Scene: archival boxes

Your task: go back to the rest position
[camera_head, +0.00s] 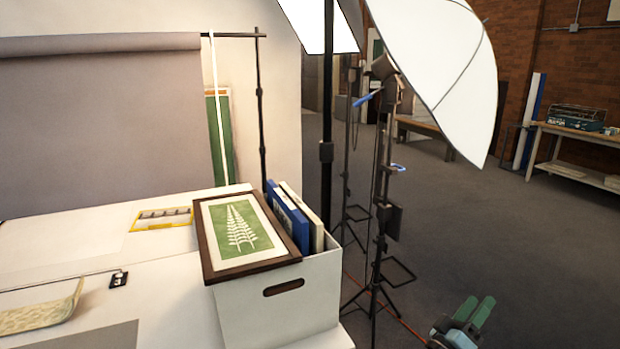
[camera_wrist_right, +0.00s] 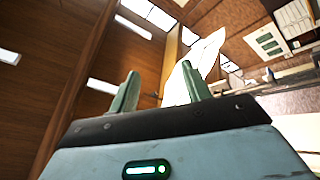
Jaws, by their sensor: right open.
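My right gripper (camera_head: 466,318) is at the bottom right of the head view, over the dark floor and to the right of the white box. Its two green fingers are apart with nothing between them. In the right wrist view the gripper (camera_wrist_right: 160,88) points up toward the ceiling and is open and empty. My left gripper is not in view.
A white box (camera_head: 275,312) at the table's right end holds a framed fern print (camera_head: 240,232), tilted, and a blue binder (camera_head: 288,217). A light stand (camera_head: 376,230) with a white umbrella (camera_head: 445,60) stands behind my right gripper. Open floor (camera_head: 520,240) lies to the right.

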